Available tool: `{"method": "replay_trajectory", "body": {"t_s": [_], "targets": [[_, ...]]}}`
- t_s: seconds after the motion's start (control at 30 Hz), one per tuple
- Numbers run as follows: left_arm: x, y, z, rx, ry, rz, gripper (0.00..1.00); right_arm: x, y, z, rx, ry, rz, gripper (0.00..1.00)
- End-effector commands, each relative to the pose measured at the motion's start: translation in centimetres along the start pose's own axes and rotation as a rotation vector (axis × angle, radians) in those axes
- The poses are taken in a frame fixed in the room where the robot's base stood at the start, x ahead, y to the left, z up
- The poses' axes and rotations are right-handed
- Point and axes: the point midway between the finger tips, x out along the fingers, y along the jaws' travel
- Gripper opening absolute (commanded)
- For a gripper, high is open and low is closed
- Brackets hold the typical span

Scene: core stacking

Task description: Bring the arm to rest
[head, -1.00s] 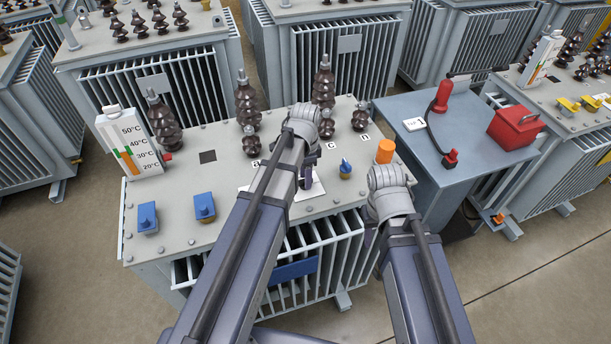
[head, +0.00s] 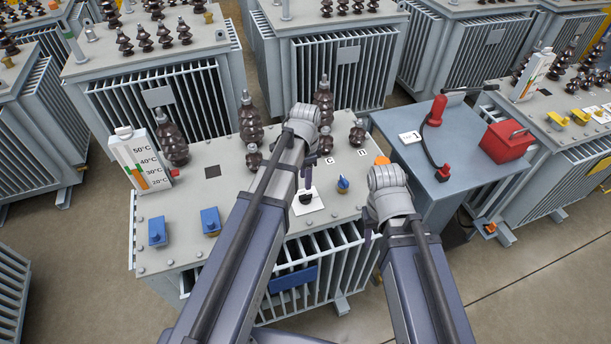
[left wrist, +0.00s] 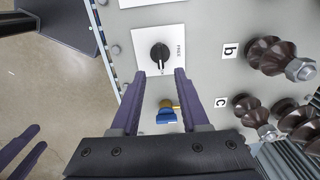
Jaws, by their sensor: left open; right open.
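My left gripper (head: 308,172) hangs over the middle transformer's lid (head: 185,215), with its purple fingers partly hidden behind my arm. In the left wrist view its two fingers (left wrist: 160,73) are apart with nothing held. A black rotary knob (left wrist: 160,54) on a white plate shows just beyond the fingertips; it also shows in the head view (head: 306,198). A blue valve handle (left wrist: 166,116) appears between the fingers in the picture. My right gripper (head: 367,222) is mostly hidden by its wrist, right of the transformer; what seem its spread fingers show at the left wrist view's lower left.
Brown insulators (head: 250,118) stand along the lid's back. A gauge (head: 140,158) and blue fittings (head: 158,230) are at its left. A grey bench (head: 455,185) with a red box (head: 507,142) stands at right. Bare floor (head: 90,270) lies at left.

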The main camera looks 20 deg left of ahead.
Motion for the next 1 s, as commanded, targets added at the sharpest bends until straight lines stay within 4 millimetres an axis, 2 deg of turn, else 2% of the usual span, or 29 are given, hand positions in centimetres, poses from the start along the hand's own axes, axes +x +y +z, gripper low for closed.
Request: {"method": "replay_trajectory", "body": {"t_s": [0.23,0.33,0.43,0.6,0.7,0.83,1.0], "targets": [[0.0,0.0,0.0,0.0,0.0,0.0,0.45,0.0,0.0,0.0,0.0,0.0,0.0,0.45],[0.0,1.2,-0.2,-0.026,-0.005,0.0,0.45,0.0,0.0,0.0,0.0,0.0,0.0,0.45],[0.0,4.5,-0.7,-0.116,-0.02,-0.003,0.45,0.0,0.0,0.0,0.0,0.0,0.0,0.45],[0.0,11.6,-1.1,-0.352,-0.058,-0.024,0.45,0.0,0.0,0.0,0.0,0.0,0.0,0.45],[-0.1,14.8,-1.0,-0.478,-0.073,-0.042,0.45,0.0,0.0,0.0,0.0,0.0,0.0,0.45],[-0.1,17.5,-0.7,-0.596,-0.084,-0.062,0.45,0.0,0.0,0.0,0.0,0.0,0.0,0.45],[-0.1,18.6,-0.6,-0.659,-0.088,-0.073,0.45,0.0,0.0,0.0,0.0,0.0,0.0,0.45]]}}
